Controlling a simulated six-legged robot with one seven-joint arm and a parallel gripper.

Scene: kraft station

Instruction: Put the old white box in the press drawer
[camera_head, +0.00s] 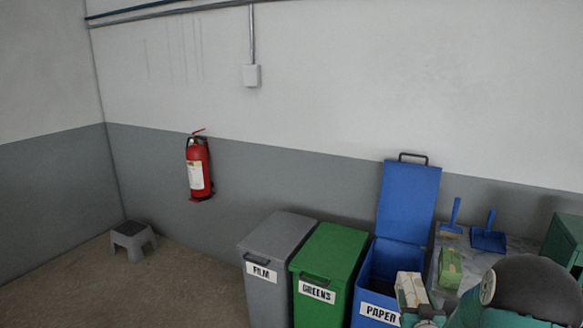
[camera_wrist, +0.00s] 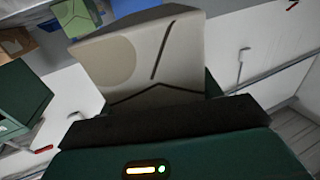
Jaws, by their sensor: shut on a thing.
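An off-white box with thin dark lines and a pale tan round patch (camera_wrist: 150,58) fills the upper middle of the wrist view. My gripper (camera_wrist: 165,115) is shut on it, with a dark pad against the box's lower edge. In the head view the box (camera_head: 411,288) shows at the bottom right, in front of the open blue bin, held up by my gripper (camera_head: 426,316). The far side of the box is hidden. I cannot make out the press drawer for certain in either view.
Lidded grey FILM (camera_head: 276,252) and green GREENS (camera_head: 334,250) bins stand beside the blue PAPER bin (camera_head: 370,285), whose lid is raised. A grey table (camera_head: 517,244) holds a brush (camera_head: 452,217), a blue dustpan (camera_head: 488,236) and a green box (camera_head: 449,268). A green cabinet (camera_head: 567,240) is at right.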

